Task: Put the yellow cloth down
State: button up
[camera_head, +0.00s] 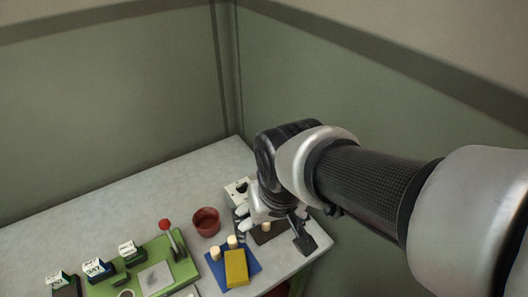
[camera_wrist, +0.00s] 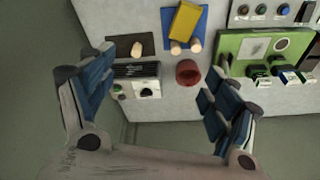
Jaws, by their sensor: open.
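The yellow cloth (camera_head: 236,267) looks like a folded yellow pad. It lies on a blue mat (camera_head: 254,268) near the front of the table, and also shows at the top of the wrist view (camera_wrist: 186,20). My gripper (camera_head: 275,228) is above the table's right part, behind and to the right of the cloth and apart from it. In the wrist view my gripper (camera_wrist: 158,75) has its fingers wide apart with nothing between them. Two cork stoppers (camera_wrist: 195,45) are at the blue mat's edge beside the cloth.
A dark mat (camera_wrist: 122,42) with one cork stopper (camera_wrist: 137,50) lies beside the blue mat. A red cup (camera_head: 206,221) and a light box with a dial (camera_wrist: 143,90) stand nearby. A green board (camera_head: 186,271) with small boxes and a red-knobbed lever is at left. Walls close the back.

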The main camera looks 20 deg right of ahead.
jog(key=s+d+r+t, duration=0.1)
jog(key=s+d+r, duration=0.2)
jog(key=s, duration=0.4)
jog(key=shift+r+n+t, duration=0.3)
jog(key=shift+r, duration=0.6)
jog(key=shift+d, duration=0.1)
notch_tip(320, 180, down, 2)
jog(key=shift+f+b, duration=0.2)
jog(key=shift+b, duration=1)
